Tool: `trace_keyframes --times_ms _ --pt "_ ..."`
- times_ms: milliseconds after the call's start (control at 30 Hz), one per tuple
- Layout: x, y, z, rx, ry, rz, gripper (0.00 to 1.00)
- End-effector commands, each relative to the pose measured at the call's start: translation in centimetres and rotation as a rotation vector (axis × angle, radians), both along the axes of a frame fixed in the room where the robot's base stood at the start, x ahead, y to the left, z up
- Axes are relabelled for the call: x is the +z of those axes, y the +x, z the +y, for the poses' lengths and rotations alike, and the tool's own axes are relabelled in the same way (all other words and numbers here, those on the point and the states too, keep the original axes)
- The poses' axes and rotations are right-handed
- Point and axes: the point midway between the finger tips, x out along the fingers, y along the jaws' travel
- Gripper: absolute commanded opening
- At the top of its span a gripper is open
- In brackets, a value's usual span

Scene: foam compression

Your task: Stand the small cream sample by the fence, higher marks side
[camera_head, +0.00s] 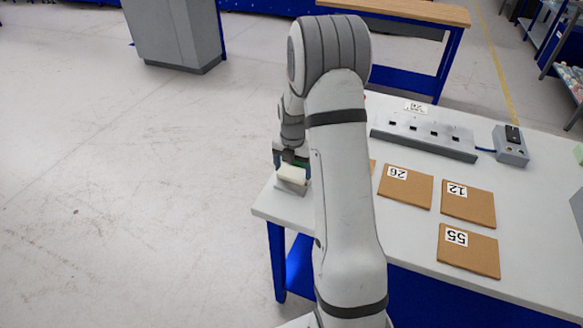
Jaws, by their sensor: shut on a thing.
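My gripper (291,161) is at the left end of the white table, pointing down, and is shut on a small cream sample (292,174). The sample shows just below the fingers, above a pale grey block or plate (290,187) near the table's left edge. I cannot tell whether the sample touches that block. A long grey bar (424,138) with several dark square marks lies along the far side of the table; it may be the fence. A small white label (415,107) with upside-down writing stands behind it. My arm hides part of the table.
Brown boards marked 26 (405,187), 12 (467,206) and 55 (468,251) lie on the white table (400,245); another is partly hidden behind my arm. A grey switch box (511,147) stands right of the bar. A wooden-topped bench (405,10) is behind.

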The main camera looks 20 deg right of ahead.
Motion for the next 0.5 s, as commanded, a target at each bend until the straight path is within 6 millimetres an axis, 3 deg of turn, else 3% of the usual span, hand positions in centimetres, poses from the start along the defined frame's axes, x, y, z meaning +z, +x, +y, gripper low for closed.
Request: trace_keyframes --times_ms 33,67,200,267,500 --pt "-0.35 -0.01 -0.01 0.0 0.0 0.0 0.6" --pt "-0.19 0.0 -0.01 0.0 0.0 0.0 0.83" --pt "-0.15 0.0 -0.03 -0.001 0.0 0.0 0.95" --pt "-0.14 -0.01 -0.04 -0.001 0.0 0.0 1.0" --pt "-0.03 -0.01 -0.05 -0.001 0.0 0.0 1.0"
